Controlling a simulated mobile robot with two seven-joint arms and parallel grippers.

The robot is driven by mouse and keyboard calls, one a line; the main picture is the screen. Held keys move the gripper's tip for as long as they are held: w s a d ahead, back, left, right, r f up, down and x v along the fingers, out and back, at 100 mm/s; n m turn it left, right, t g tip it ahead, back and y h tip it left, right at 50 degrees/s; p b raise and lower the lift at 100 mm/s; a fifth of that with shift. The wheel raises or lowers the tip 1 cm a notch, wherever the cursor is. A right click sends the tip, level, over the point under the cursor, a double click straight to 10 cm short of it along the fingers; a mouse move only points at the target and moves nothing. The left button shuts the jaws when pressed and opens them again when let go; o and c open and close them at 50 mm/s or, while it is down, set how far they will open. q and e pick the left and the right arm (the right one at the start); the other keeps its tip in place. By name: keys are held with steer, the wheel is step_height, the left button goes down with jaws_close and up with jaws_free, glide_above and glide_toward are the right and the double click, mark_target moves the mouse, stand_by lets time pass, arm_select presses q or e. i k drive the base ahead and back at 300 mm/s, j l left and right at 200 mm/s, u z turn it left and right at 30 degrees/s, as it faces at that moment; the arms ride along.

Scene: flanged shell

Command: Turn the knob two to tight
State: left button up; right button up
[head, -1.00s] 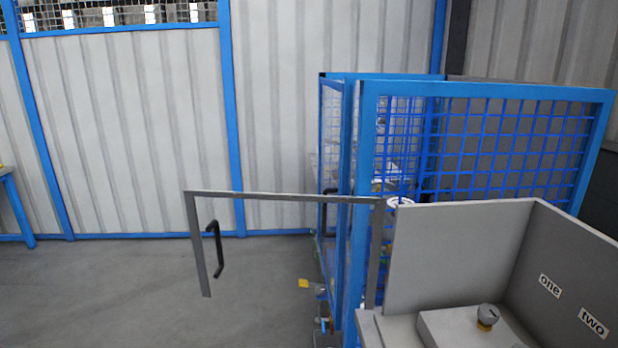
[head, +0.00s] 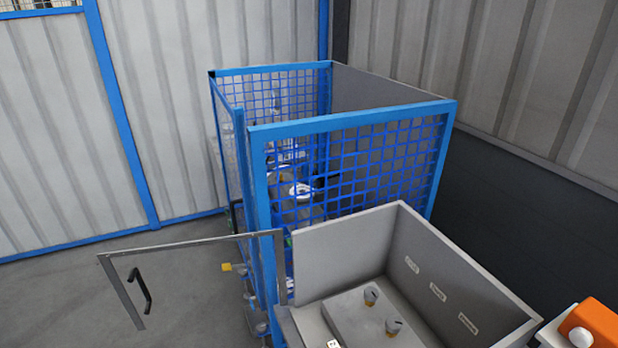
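A grey open-topped box (head: 335,255) stands at lower right in the head view, with a raised grey block inside. Two small knobs with grey tops and amber bases stand on the block, a farther knob (head: 370,295) and a nearer knob (head: 393,326). The nearer knob appears level with the middle label. Neither gripper shows.
A blue mesh cage (head: 350,155) stands behind the box. A grey-framed door with a black handle (head: 140,290) swings out to the left over open floor (head: 60,300). An orange object with a white round part (head: 597,325) sits at lower right.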

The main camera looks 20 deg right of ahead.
mark_target(393, 323)
steer(key=z, duration=1)
steer(key=i+j+z, duration=0.2)
steer(key=i+j+u, duration=0.15)
steer(key=u, duration=0.25)
steer(key=i+j+u, duration=0.2)
steer(key=u, duration=0.15)
